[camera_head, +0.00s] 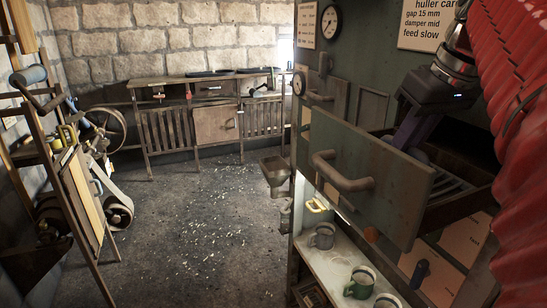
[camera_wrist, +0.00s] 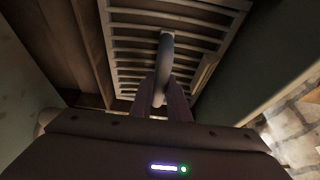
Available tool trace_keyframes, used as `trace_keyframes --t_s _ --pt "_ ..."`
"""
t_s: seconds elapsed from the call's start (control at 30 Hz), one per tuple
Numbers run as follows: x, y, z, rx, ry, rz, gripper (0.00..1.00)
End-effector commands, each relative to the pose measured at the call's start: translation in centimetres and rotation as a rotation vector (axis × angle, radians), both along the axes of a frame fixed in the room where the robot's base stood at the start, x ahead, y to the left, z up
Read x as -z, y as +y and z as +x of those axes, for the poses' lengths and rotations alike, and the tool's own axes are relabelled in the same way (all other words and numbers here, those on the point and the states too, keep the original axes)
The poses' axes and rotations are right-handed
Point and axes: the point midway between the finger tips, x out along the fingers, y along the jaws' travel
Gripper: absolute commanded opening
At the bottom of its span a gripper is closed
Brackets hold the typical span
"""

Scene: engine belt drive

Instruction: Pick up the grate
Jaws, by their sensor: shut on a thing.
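The grate (camera_wrist: 125,55) is a pale slatted frame with a curved upright handle (camera_wrist: 166,62), seen beyond my fingers in the wrist view. My gripper (camera_wrist: 160,103) is shut on the grate's handle. In the head view my gripper (camera_head: 410,140) reaches down into an open grey-green drawer (camera_head: 375,175), and its fingertips are hidden behind the drawer front. Part of the grate (camera_head: 450,185) shows as dark slats inside the drawer. I cannot tell whether the grate touches the drawer floor.
The drawer front carries a large bar handle (camera_head: 342,172). A shelf (camera_head: 335,270) below holds a grey mug (camera_head: 322,236) and a green mug (camera_head: 361,282). Red corrugated sheeting (camera_head: 515,90) stands close on the right. A wooden bench (camera_head: 205,82) is at the back; the floor between is open.

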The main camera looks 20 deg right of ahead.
Motion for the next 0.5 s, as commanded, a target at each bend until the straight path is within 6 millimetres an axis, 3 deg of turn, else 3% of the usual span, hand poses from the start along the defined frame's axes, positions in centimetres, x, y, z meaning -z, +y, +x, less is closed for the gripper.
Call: trace_keyframes --t_s 0.5 --pt "-1.06 0.02 0.09 -0.002 -0.005 -0.004 0.00"
